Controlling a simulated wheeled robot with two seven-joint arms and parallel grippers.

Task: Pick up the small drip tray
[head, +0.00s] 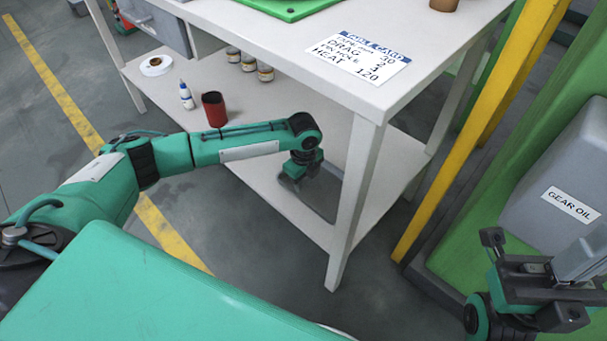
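A flat dark grey piece that looks like the small drip tray (322,203) is at the front of the white table's lower shelf, partly hidden by a table leg and by my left gripper. My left gripper (291,183) points down at its left end, close to or touching it. The fingertips are small and dark against it, so I cannot tell whether they are closed on its edge. My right gripper (534,278) is at the lower right, far from the tray, with its fingers apart and nothing seen between them.
The white table (290,45) has a lettered card (359,54) on top. Its lower shelf holds a red cup (214,109), a small bottle (186,95), a tape roll (156,65) and several jars (249,63). A yellow post (470,130) and a grey GEAR OIL box (560,185) stand right.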

